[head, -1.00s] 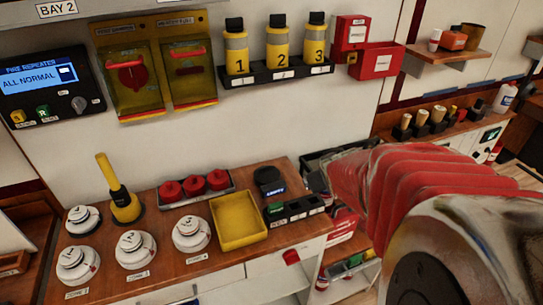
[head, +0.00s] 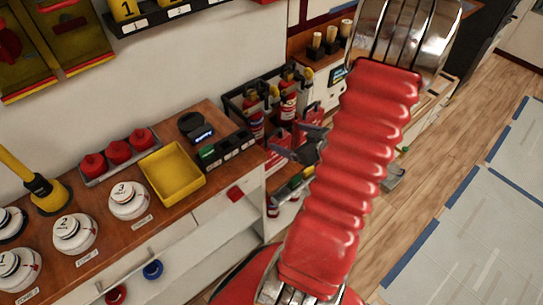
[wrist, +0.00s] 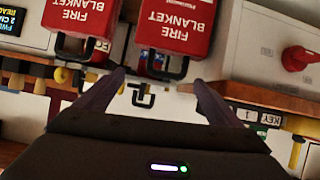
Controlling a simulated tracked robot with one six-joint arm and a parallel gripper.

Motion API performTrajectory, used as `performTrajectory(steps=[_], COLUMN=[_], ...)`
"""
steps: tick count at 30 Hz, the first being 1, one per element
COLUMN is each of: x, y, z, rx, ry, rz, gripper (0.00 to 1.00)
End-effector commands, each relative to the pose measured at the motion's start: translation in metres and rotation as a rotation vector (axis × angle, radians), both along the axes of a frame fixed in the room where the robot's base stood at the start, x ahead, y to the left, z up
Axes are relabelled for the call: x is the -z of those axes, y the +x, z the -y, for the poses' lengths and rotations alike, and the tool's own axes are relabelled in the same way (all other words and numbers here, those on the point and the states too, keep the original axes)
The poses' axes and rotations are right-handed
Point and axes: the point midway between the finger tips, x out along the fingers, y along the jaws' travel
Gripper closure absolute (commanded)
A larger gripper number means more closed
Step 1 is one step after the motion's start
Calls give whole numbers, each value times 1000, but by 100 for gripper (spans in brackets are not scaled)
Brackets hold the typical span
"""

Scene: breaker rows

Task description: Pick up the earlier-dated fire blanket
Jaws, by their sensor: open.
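Two red fire blanket boxes with white lettering show side by side at the top of the wrist view, the left one (wrist: 82,16) and the right one (wrist: 177,24). Each has a dark bracket or handle at its lower edge. Their dates cannot be read. In the head view, red boxes, the nearer (head: 277,172) and the farther (head: 311,114), stand beyond the counter's right end, partly hidden by my gripper. My gripper (wrist: 157,78) is open, with nothing between its fingers. Its fingers point toward the boxes, apart from them as far as I can tell. It also shows in the head view (head: 285,140).
The wooden counter (head: 105,225) holds a yellow tray (head: 172,174) and white detectors. Several red extinguishers (head: 288,108) stand in a dark rack beside the boxes. A grey box with a red rotary switch (wrist: 300,57) is at right in the wrist view. Open floor lies right.

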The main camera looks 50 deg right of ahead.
Motion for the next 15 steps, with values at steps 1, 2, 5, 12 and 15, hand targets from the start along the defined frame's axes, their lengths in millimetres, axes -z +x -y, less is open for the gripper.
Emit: performTrajectory(steps=[1, 2, 5, 12, 15], x=[4, 5, 7, 6, 7], y=[-7, -9, -15, -16, -16], z=[-1, -2, -5, -7, -7], rx=[-1, -3, -11, -15, -15], ry=[25, 35, 59, 66, 66], rz=[23, 37, 67, 79, 79], gripper=[11, 11, 11, 11, 11])
